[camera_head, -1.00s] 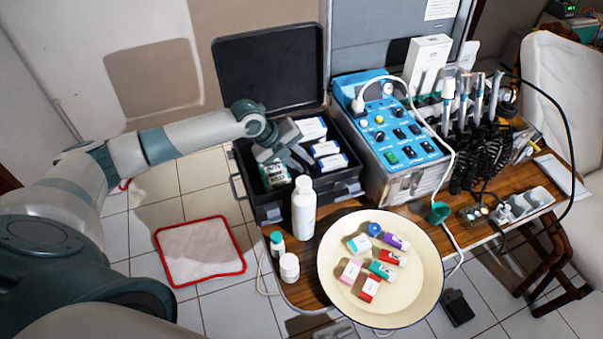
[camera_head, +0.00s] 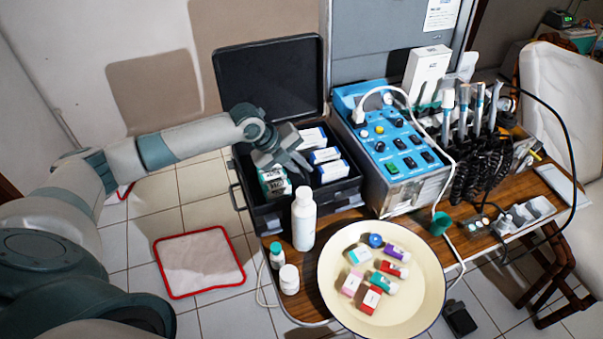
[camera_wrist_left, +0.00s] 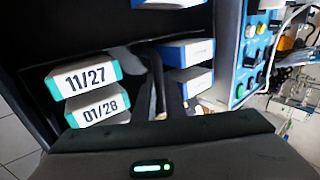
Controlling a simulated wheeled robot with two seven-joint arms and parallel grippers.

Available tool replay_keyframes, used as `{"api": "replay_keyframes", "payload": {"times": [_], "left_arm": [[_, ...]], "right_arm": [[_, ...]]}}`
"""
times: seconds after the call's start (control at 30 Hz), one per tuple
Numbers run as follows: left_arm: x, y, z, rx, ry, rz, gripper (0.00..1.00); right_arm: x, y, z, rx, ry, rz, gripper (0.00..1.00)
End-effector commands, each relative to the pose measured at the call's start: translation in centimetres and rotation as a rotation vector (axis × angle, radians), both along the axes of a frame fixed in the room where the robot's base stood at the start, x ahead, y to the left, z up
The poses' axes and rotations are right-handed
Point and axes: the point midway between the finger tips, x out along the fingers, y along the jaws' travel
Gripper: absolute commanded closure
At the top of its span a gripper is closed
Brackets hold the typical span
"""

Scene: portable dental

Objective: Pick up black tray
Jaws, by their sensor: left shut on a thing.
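The black tray (camera_head: 355,187) is the dark, open case-like holder on the table, with several small white boxes in it. It also shows dark around the boxes in the left wrist view (camera_wrist_left: 40,128). My left gripper (camera_head: 298,163) reaches down into it between the teal-edged boxes (camera_head: 273,182) and the blue-edged boxes (camera_head: 332,170). In the left wrist view its fingers (camera_wrist_left: 155,85) are shut on a dark part between the boxes, which I take to be the tray; the exact contact is hard to see. My right gripper is out of view.
The raised lid (camera_head: 268,75) stands behind the tray. A blue control unit (camera_head: 395,150) stands close on its right. A white bottle (camera_head: 304,222) stands just in front, and a cream plate (camera_head: 400,315) with small coloured items lies front right.

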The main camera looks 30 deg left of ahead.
Motion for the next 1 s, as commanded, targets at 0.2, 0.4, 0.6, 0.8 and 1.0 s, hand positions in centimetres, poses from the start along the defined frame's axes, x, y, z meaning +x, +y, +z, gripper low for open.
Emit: {"api": "replay_keyframes", "payload": {"times": [0.2,0.4,0.6,0.8,1.0], "left_arm": [[0.1,0.0,3.4,0.0,-0.008,-0.002,1.0],[0.2,0.1,6.6,0.0,-0.007,0.001,1.0],[0.1,0.0,8.2,-0.001,-0.003,0.001,1.0],[0.0,0.0,8.4,-0.001,-0.002,0.001,1.0],[0.1,0.0,8.4,-0.001,-0.002,0.001,1.0]], "right_arm": [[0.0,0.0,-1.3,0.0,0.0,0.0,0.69],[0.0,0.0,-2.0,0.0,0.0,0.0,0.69],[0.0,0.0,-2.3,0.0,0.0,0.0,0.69],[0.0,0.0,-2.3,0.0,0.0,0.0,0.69],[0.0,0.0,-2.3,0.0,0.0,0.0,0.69]]}}
